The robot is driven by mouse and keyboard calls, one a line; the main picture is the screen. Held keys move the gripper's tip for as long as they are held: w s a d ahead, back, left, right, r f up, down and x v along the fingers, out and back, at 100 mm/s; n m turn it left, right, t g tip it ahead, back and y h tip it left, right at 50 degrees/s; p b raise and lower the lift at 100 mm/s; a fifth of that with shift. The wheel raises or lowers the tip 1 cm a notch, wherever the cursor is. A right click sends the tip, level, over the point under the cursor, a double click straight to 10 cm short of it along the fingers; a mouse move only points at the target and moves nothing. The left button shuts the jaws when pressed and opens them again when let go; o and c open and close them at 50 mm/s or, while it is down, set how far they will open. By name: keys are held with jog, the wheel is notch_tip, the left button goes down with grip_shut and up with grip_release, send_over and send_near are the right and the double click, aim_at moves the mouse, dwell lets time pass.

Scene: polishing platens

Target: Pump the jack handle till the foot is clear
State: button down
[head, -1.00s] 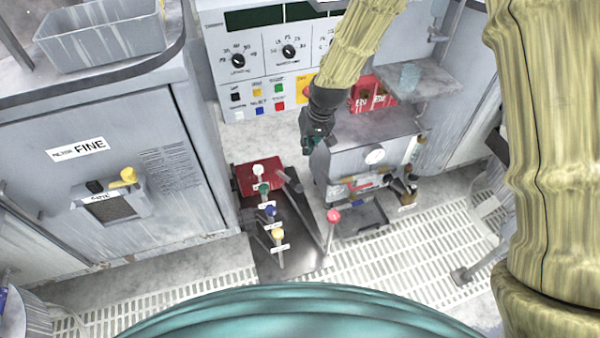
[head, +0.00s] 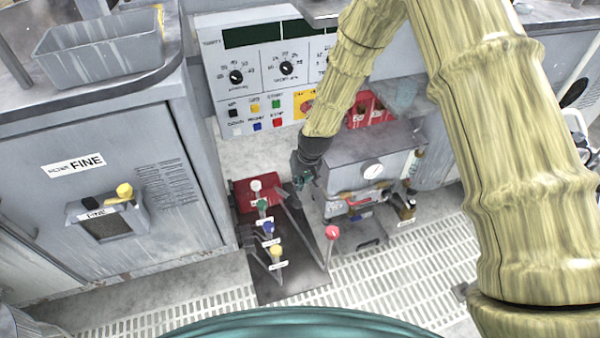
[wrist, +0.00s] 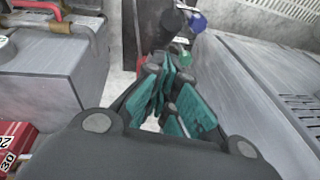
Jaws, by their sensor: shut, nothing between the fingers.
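A row of levers with white (head: 256,186), green (head: 262,205), blue (head: 268,228) and yellow (head: 276,250) knobs stands at a red block (head: 241,196) on a dark floor plate (head: 290,287). A separate lever with a pinkish-red knob (head: 332,232) stands to their right. I cannot tell which lever is the jack handle, and I cannot make out the foot. My gripper (head: 304,180) is shut and empty, above and right of the white knob. In the wrist view its teal fingers (wrist: 172,100) are together, with the blue knob (wrist: 197,21) beyond them.
A grey machine with a gauge (head: 373,171) stands close right of my gripper. A control panel (head: 270,75) is behind. A grey cabinet labelled FINE (head: 130,215) borders the left. White floor grating (head: 420,262) lies in front.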

jog(key=shift+s+f, duration=0.85)
jog(key=shift+f, duration=0.25)
jog(key=s+d+f+b, duration=0.2)
jog(key=s+f+b, duration=0.1)
jog(key=s+f, duration=0.4)
jog(key=s+d+f+t+b, duration=0.1)
jog(key=s+d+f+b, duration=0.1)
jog(key=s+f, duration=0.6)
jog(key=shift+d+f+b, duration=0.35)
jog(key=shift+f+b, duration=0.4)
jog(key=shift+f, duration=2.15)
jog(key=shift+d, duration=0.1)
jog(key=p+v, duration=0.5)
jog(key=v, duration=0.9)
jog(key=shift+w+d+y, duration=0.2)
jog(key=shift+d+y, duration=0.1)
jog(key=shift+d, duration=0.05)
